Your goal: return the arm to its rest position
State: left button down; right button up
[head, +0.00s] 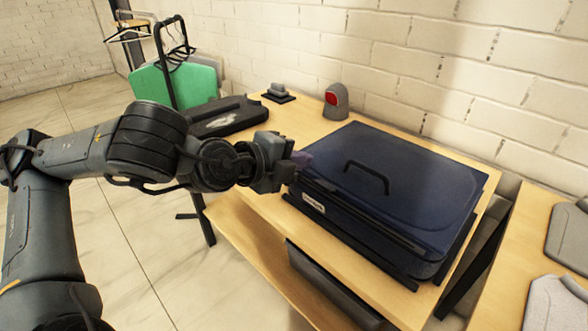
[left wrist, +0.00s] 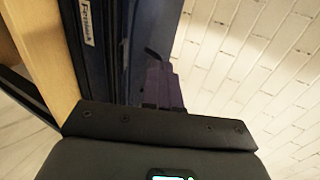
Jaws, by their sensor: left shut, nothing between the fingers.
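My left arm comes in from the left in the head view. Its gripper (head: 290,167) is at the left edge of a dark blue lidded case (head: 410,185) on the wooden table. The gripper is shut with nothing in it. Its fingers look purplish and overlap the case's edge in the picture; I cannot tell whether they touch. In the left wrist view the fingers (left wrist: 163,85) show beside the blue case (left wrist: 115,50) with its white label (left wrist: 87,22). My right gripper is not in view.
The wooden table (head: 262,205) also bears a dark tray (head: 215,118), a small black stand (head: 279,93) and a grey device with a red face (head: 337,102). A rack (head: 160,55) with hangers and a green garment (head: 175,85) stands behind. Another table (head: 540,215) is at right.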

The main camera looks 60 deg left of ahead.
pick_arm(q)
jog(key=s+d+f+n+g+h+p, duration=0.1)
jog(key=s+d+f+g+h+p, duration=0.1)
jog(key=d+f+g+h+p, duration=0.6)
jog(key=s+d+f+n+t+p, duration=0.2)
jog(key=d+n+p, duration=0.2)
jog(key=d+p, duration=0.3)
jog(key=s+d+f+n+t+p, duration=0.2)
jog(key=d+f+n+p, duration=0.15)
jog(key=d+p, duration=0.4)
jog(key=s+a+f+n+g+y+p, duration=0.2)
jog(key=s+a+f+n+g+y, duration=0.3)
jog(key=s, duration=0.3)
notch_tip(320, 180, up, 38)
jog(key=s+p, duration=0.1)
jog(key=p, duration=3.6)
jog(key=shift+d+g+p, duration=0.3)
jog(key=shift+p, duration=0.1)
